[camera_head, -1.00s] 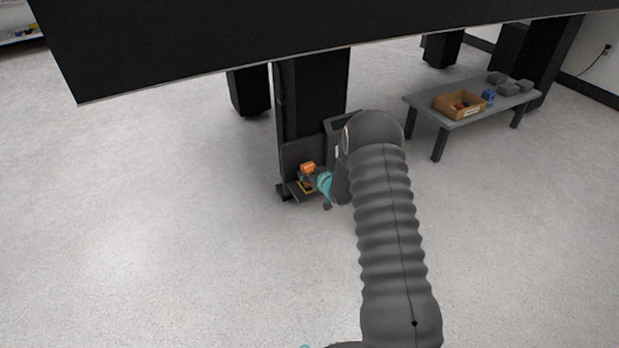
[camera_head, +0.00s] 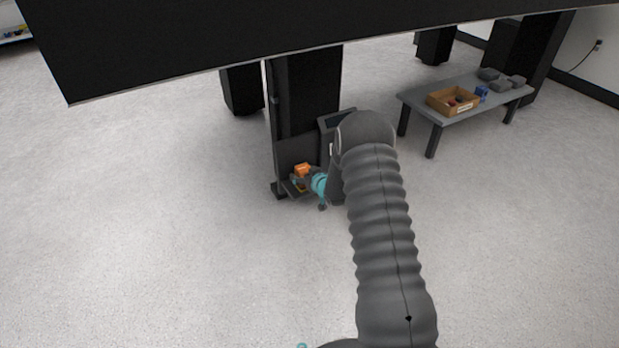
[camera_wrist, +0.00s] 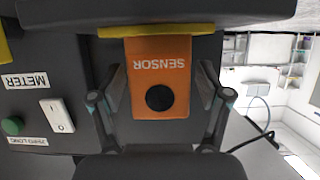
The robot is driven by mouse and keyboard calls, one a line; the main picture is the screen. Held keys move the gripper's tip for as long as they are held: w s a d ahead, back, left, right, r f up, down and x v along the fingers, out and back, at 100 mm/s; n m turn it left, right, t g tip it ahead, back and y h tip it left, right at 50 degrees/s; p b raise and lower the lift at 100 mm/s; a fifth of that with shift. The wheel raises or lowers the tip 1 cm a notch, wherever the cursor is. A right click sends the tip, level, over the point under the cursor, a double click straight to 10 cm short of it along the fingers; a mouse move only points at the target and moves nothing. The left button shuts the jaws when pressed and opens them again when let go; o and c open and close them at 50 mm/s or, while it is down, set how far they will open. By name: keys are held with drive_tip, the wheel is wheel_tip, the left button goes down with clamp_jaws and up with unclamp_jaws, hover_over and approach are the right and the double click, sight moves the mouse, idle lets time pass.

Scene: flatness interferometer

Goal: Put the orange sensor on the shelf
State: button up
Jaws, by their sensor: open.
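The orange sensor (camera_head: 302,170) sits on a small dark shelf (camera_head: 288,189) at the foot of the black column in the head view. In the wrist view, which is upside down, the sensor (camera_wrist: 176,91) has SENSOR lettering and a round black spot, and its base meets a yellow strip (camera_wrist: 120,31) on the dark ledge (camera_wrist: 60,12). My gripper (camera_head: 304,182) is at the sensor in the head view. In the wrist view my gripper (camera_wrist: 161,84) is open, with one finger on each side of the sensor; gaps show and no grip is visible.
A panel with a METER label (camera_wrist: 25,81), a white switch (camera_wrist: 56,115) and a green button (camera_wrist: 12,126) is beside the sensor. A large black slab (camera_head: 300,30) overhangs above. A grey low table (camera_head: 450,117) with a brown box (camera_head: 440,106) stands right. Floor left is clear.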

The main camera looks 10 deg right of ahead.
drive_tip(key=v, duration=1.2)
drive_tip(key=s+d+r+m+g+h, duration=0.15)
drive_tip(key=s+r, duration=0.25)
drive_tip(key=r, duration=0.4)
drive_tip(key=s+r+h, duration=0.2)
drive_tip(key=s+r, duration=0.2)
drive_tip(key=r, duration=0.4)
drive_tip(key=s+r+m+g+h, duration=0.1)
drive_tip(key=s+r, duration=0.3)
drive_tip(key=r, duration=0.4)
drive_tip(key=s+a+r+g, duration=0.1)
drive_tip(key=s+r, duration=0.1)
drive_tip(key=s, duration=0.8)
drive_tip(key=s+a+r+g, duration=0.2)
drive_tip(key=s+r, duration=0.1)
drive_tip(key=s, duration=0.7)
drive_tip(key=s+a+r+m+g, duration=0.1)
drive_tip(key=s+a+r, duration=0.1)
drive_tip(key=s, duration=0.8)
drive_tip(key=shift+s+r+g+p, duration=0.25)
drive_tip(key=shift+r+g+p, duration=0.1)
drive_tip(key=shift+p, duration=0.1)
wheel_tip(320, 180, up, 8)
drive_tip(key=p, duration=0.8)
